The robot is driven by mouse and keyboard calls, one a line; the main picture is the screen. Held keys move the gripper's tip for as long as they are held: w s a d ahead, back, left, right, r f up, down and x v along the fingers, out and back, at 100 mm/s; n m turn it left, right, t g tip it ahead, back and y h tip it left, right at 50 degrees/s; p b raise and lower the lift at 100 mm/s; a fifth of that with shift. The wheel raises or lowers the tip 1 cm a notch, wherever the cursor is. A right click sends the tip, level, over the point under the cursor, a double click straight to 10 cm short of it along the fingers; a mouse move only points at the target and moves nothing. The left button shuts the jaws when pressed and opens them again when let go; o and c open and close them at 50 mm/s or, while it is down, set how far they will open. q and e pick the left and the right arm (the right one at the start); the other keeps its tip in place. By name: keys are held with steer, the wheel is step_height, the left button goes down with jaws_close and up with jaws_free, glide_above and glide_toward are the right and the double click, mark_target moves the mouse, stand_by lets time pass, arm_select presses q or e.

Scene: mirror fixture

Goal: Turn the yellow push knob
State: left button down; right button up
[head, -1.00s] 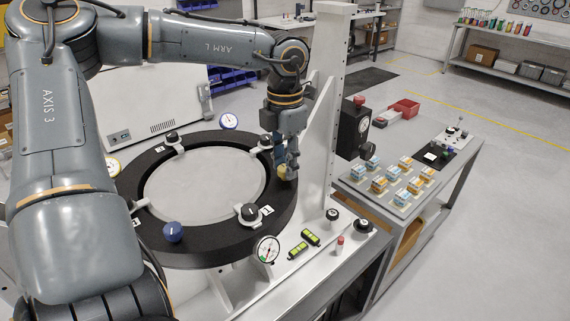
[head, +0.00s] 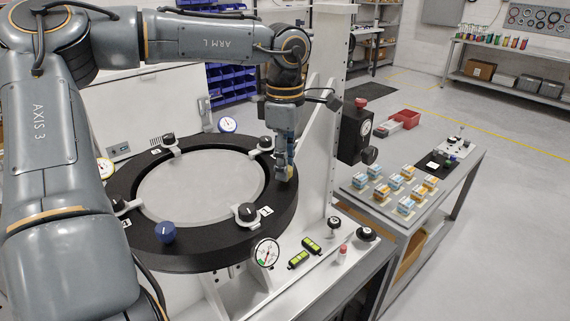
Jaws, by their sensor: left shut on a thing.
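The yellow push knob (head: 290,172) sits at the right side of the black ring of the mirror fixture (head: 262,222). Only a small part of it shows, as my gripper covers the rest. My left gripper (head: 285,168) points down at the ring's right edge, with its fingers shut around the yellow knob. A blue knob (head: 165,232) sits at the ring's front left. My right gripper is not in view.
Black clamp knobs (head: 247,211) stand around the ring. A dial gauge (head: 266,252) is at the front, and a white upright post (head: 325,120) rises just right of my gripper. Green-yellow levels (head: 311,244) lie on the bench. A side table holds several small boxes (head: 405,205).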

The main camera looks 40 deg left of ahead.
arm_select(q)
steer(key=m, duration=0.4)
steer(key=shift+m, duration=1.9)
steer(key=c, duration=1)
jaws_free()
step_height(320, 180, up, 12)
steer(key=shift+r, duration=0.1)
